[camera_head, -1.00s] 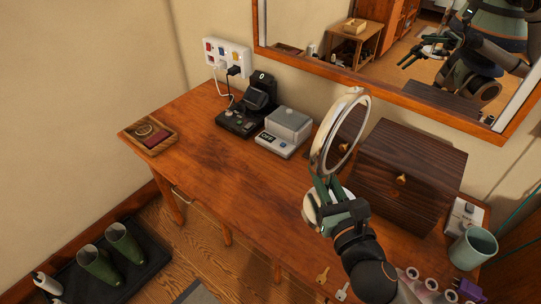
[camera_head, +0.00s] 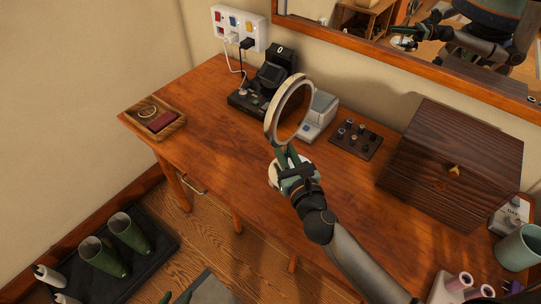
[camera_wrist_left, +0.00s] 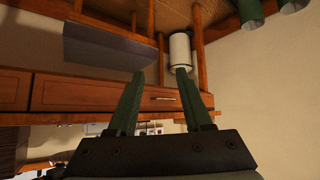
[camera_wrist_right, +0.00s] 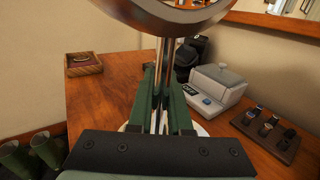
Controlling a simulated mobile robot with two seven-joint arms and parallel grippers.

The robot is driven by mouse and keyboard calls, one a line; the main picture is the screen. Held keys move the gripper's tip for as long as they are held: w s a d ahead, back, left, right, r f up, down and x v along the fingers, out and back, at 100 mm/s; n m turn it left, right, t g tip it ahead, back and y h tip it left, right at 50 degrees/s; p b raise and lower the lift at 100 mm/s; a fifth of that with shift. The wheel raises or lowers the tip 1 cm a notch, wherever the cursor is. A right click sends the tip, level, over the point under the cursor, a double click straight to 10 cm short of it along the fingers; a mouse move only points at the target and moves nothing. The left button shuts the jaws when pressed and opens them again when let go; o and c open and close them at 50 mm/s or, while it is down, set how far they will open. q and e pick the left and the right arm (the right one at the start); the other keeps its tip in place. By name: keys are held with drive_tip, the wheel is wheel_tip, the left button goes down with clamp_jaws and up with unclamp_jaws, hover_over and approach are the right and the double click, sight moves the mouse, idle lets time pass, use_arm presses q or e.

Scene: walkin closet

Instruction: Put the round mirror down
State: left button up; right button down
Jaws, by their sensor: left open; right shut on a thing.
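The round mirror (camera_head: 268,128) has a pale ring frame, a thin metal stem and a round white base. My right gripper (camera_head: 285,152) is shut on its stem, which stands between the fingers in the right wrist view (camera_wrist_right: 163,85). The mirror is roughly upright, slightly tilted, over the wooden table (camera_head: 215,143) near its front. The gripper partly hides the base, and I cannot tell whether it touches the tabletop.
A wooden box (camera_head: 450,165) and a green cup (camera_head: 519,247) are on the right. A small tray (camera_head: 183,121) sits far left; tabletop between it and the mirror is clear.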

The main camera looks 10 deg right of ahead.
drive_tip(key=w+f+b, duration=0.1)
drive_tip(key=w+f, duration=0.1)
drive_tip(key=w+a+f+b, duration=0.1)
drive_tip(key=w+f+b, duration=0.1)
drive_tip(key=w+a+f+b, duration=0.1)
drive_tip(key=w+f, duration=0.1)
drive_tip(key=shift+w+a+f+b, duration=0.1)
drive_tip(key=shift+a+f+b, duration=0.05)
drive_tip(key=shift+b, duration=0.2)
drive_tip(key=shift+w+f+b, duration=0.2)
drive_tip(key=shift+f+b, duration=0.7)
drive_tip(key=shift+f, duration=0.6)
drive_tip(key=shift+f+b, duration=0.15)
drive_tip(key=shift+b, duration=0.2)
use_arm(q)
drive_tip(key=shift+m+h, duration=0.3)
drive_tip(key=shift+h, duration=0.1)
drive_tip(key=d+f, duration=0.1)
drive_tip(key=w+d+f, duration=0.1)
drive_tip(key=f, duration=0.1)
drive_tip(key=d+f, duration=0.1)
drive_tip(key=f, duration=0.1)
drive_tip(key=shift+w, duration=0.2)
drive_tip(key=shift+f, duration=0.1)
